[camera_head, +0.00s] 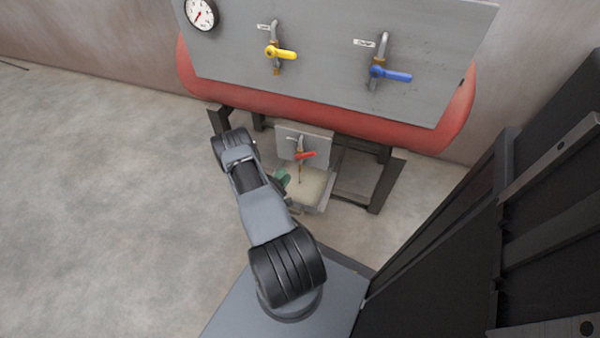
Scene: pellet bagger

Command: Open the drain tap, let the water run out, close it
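The tap with the red lever (306,155) sits on a small grey plate (290,143) below the red tank. I take it for the drain tap. Its lever points right, roughly level. A thin brownish line runs down from its spout; I cannot tell if it is water. Below is a grey open tray (314,207) with a pale inside. My gripper is mostly hidden behind my arm. A dark and teal part (282,180) shows beside the arm, left of the red lever and apart from it; it may be my gripper. Its fingers cannot be made out.
A grey panel (330,40) on the red tank (453,115) carries a yellow-lever tap (282,53), a blue-lever tap (392,75) and a round gauge (201,14). Dark frame legs (386,182) stand beside the tray. The concrete floor (90,200) at left is clear.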

